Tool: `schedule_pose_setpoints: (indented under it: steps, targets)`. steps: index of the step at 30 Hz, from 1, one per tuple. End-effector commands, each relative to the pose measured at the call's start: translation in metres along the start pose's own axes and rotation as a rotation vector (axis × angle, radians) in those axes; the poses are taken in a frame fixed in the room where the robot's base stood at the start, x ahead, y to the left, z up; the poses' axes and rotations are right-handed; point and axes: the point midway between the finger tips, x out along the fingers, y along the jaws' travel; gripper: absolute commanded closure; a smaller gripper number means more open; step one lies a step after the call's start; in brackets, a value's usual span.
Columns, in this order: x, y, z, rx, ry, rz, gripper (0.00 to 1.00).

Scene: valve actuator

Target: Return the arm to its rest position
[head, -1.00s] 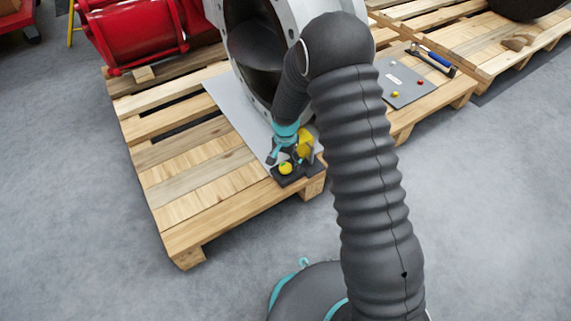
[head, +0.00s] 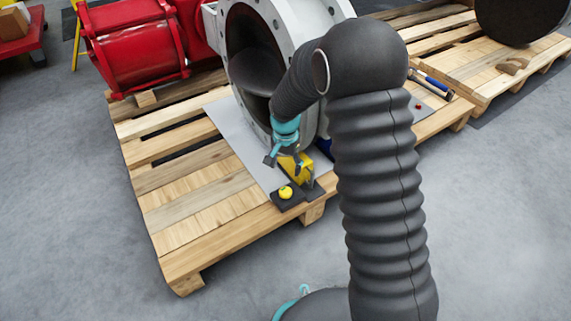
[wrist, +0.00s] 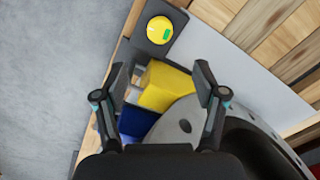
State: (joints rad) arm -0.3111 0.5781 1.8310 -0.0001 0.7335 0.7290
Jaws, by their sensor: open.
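My arm (head: 375,170) rises through the right half of the head view and bends down toward the pallet. My gripper (head: 287,164) hangs beside the lower rim of the grey valve (head: 310,88). In the wrist view my gripper (wrist: 160,78) has its two fingers wide apart and nothing is held between them. Below it is a yellow block (wrist: 166,86), also in the head view (head: 298,172), with a dark blue part (wrist: 137,122) next to it. A round yellow knob (wrist: 159,30) on a dark base shows past the fingertips; it also shows in the head view (head: 286,192).
The wooden pallet (head: 185,235) carries the valve on a grey sheet (head: 228,125). A red machine (head: 135,50) stands behind it. More pallets with a blue-handled tool (head: 432,84) lie at the right, partly behind my arm. Open floor lies left and in front.

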Motion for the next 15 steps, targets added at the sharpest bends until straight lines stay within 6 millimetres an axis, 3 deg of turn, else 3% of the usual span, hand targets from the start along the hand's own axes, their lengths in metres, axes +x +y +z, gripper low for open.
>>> schedule_pose_setpoints:
  steps: [12,15]
  targets:
    - [0.000,0.001,0.002,-0.083,-0.007,0.006,0.29]
    - [0.009,0.014,0.015,-0.177,-0.046,0.034,0.29]
